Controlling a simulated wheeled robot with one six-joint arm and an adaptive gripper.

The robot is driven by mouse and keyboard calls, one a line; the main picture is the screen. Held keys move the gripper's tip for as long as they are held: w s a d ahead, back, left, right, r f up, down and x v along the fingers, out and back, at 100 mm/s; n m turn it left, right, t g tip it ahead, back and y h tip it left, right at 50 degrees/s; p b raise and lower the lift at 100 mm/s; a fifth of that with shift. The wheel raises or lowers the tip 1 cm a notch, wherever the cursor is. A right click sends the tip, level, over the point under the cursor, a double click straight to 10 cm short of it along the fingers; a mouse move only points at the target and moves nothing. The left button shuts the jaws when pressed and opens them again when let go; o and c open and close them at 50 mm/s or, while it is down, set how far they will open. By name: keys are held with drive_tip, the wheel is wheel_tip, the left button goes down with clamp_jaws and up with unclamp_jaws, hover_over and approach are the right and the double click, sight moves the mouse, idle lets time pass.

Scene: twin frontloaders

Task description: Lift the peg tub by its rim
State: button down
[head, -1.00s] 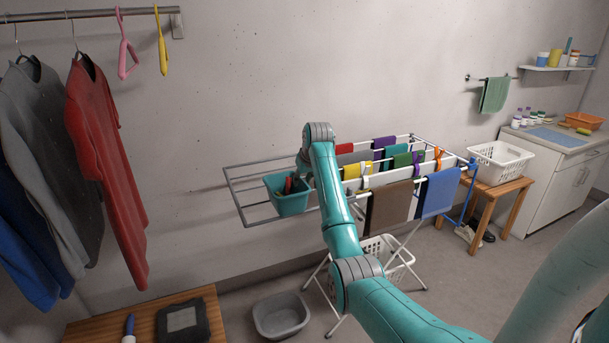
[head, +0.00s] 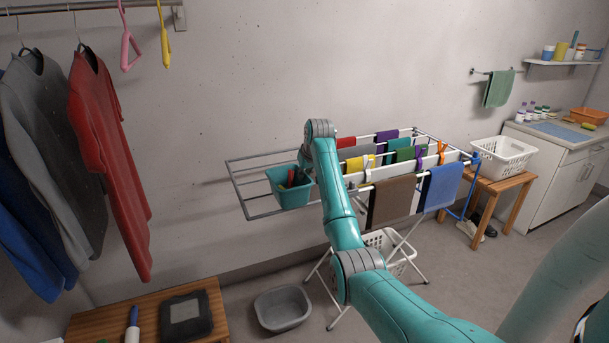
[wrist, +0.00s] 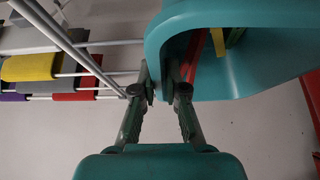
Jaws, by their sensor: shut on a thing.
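The peg tub (head: 288,193) is a teal open-topped tub at the left part of the drying rack, with red and yellow pegs inside. In the wrist view the tub (wrist: 235,70) fills the upper right, and red, yellow and green pegs show in it. My gripper (wrist: 166,88) is shut on the tub's near wall at the rim, one finger on each side. In the head view my gripper is mostly hidden behind my arm. The tub looks slightly tilted in the head view. I cannot tell whether it touches the rack.
The drying rack (head: 243,190) has bare rails on the left and several hung cloths on the right. A grey basin (head: 283,309) stands on the floor below. A wooden bench (head: 215,311) is at lower left, and a white basket (head: 503,158) is on a stool to the right.

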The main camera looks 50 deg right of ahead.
idle(0.3)
drive_tip(key=shift+r, duration=3)
drive_tip(key=shift+s, duration=0.1)
